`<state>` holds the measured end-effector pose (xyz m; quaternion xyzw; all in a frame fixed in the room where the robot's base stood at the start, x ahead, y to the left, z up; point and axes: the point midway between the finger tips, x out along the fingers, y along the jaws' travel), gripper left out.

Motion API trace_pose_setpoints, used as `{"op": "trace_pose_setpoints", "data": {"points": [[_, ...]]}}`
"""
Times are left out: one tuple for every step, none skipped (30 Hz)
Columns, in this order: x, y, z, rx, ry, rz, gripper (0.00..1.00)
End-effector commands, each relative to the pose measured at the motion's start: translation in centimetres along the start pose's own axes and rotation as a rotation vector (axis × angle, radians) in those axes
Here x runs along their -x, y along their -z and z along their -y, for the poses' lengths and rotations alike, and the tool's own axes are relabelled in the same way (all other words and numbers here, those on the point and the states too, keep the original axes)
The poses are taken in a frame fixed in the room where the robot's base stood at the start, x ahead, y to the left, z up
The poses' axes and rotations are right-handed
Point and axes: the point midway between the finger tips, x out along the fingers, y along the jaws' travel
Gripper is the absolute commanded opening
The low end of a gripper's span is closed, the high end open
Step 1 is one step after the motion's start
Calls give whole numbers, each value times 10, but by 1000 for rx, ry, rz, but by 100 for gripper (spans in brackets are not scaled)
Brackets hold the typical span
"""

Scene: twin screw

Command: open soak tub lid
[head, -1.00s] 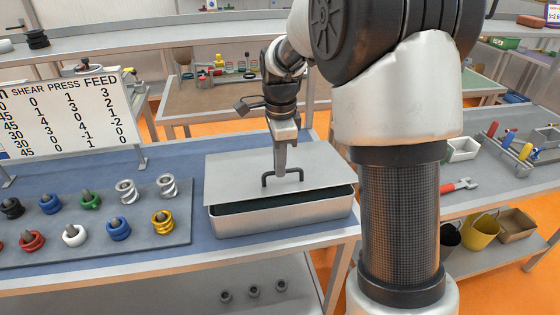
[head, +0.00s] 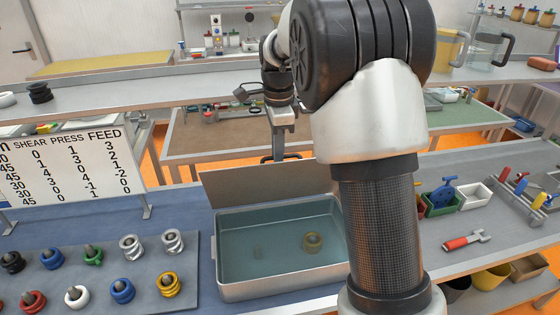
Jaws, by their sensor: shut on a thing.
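The soak tub (head: 232,284) is a grey metal box on the blue bench top. It stands open, with bluish liquid inside. A brownish ring (head: 313,242) and a fainter small piece (head: 258,252) lie in it. The lid (head: 265,187) is a flat grey plate, tilted up steeply along the tub's far side. My gripper (head: 279,152) is above and behind the lid's top edge, shut on the dark lid handle (head: 266,159). Most of the handle is hidden behind the lid.
A board of several coloured rings (head: 122,262) lies left of the tub, with a printed sign (head: 70,175) behind it. A red-handled tool (head: 466,241), a green bin (head: 441,204) and a white bin (head: 475,196) are on the right. My arm hides the tub's right end.

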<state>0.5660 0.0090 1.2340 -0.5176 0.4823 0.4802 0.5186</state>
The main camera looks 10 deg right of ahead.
Motion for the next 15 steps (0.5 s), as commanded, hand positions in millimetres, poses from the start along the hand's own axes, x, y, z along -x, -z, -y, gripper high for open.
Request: {"op": "trace_pose_setpoints", "data": {"points": [[-6,-1,4,4,-8,-1,0],[-6,-1,6,4,-9,-1,0],[-6,-1,8,4,-10,0,0],[-5,-1,10,4,-10,0,0],[-5,-1,11,4,-10,0,0],[-5,-1,13,4,-11,0,0],[-5,-1,14,4,-11,0,0],[-5,-1,15,4,-11,0,0],[-5,-1,15,4,-12,0,0],[-5,-1,16,4,-13,1,0],[-5,-1,16,4,-13,1,0],[-5,-1,16,3,-14,1,0],[-5,-1,16,3,-14,1,0],[-5,-1,16,3,-15,1,0],[-5,-1,16,3,-15,1,0]]}}
